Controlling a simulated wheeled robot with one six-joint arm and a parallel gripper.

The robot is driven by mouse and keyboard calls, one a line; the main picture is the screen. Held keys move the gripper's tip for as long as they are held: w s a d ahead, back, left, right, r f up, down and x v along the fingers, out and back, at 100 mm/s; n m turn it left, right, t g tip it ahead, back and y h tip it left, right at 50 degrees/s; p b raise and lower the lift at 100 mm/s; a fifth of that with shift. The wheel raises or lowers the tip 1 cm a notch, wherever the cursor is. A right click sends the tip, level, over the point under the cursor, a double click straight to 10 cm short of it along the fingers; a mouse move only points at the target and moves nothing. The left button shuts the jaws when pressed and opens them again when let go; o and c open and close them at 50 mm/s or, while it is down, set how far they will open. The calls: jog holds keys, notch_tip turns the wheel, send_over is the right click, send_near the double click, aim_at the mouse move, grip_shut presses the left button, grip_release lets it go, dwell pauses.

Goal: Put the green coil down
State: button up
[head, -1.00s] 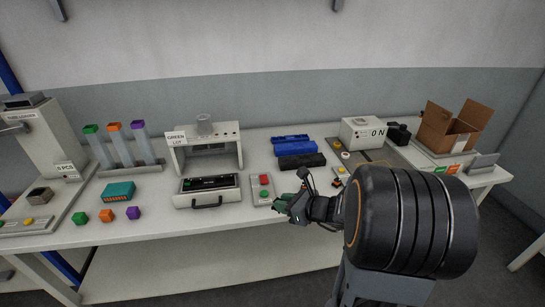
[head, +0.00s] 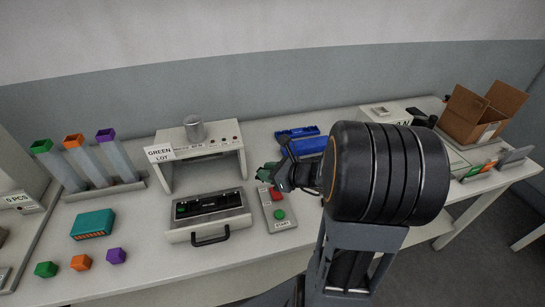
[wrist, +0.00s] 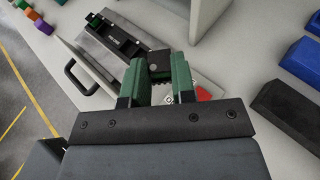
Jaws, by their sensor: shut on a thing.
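My gripper (head: 272,176) hangs over the bench, just right of the GREEN LOT fixture, near the red button. In the wrist view, my gripper (wrist: 158,80) has its two green-sided fingers closed around a dark-faced piece, which I take to be the green coil (wrist: 160,62). The fingers and my wrist hide much of it, and its winding cannot be made out. In the wrist view the coil appears in front of the black tray's near end. I cannot tell its height above the bench.
The black tray (head: 208,206) with a handle sits before the GREEN LOT fixture (head: 200,150). A START panel (head: 279,213) lies right of it. Blue (wrist: 300,60) and black blocks are further right. A teal box (head: 93,224) and green, orange and purple pieces lie left.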

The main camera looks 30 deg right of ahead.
jog(key=w+d+f, duration=0.1)
jog(key=w+f, duration=0.2)
jog(key=w, duration=0.1)
jog(key=w+d+f+p, duration=0.1)
jog(key=w+d+f, duration=0.1)
jog(key=w+f, duration=0.1)
jog(key=w+d+f, duration=0.2)
jog(key=w+f, duration=0.1)
jog(key=w, duration=0.2)
jog(key=shift+w+d+f+p, duration=0.1)
jog(key=shift+w+d+p, duration=0.05)
jog(key=shift+w+p, duration=0.2)
jog(key=shift+w+f, duration=0.1)
jog(key=shift+f, duration=0.05)
notch_tip(320, 180, down, 3)
jog(key=shift+w+d+f+p, duration=0.1)
jog(key=shift+w+f+p, duration=0.05)
jog(key=shift+p, duration=0.35)
jog(key=shift+f, duration=0.1)
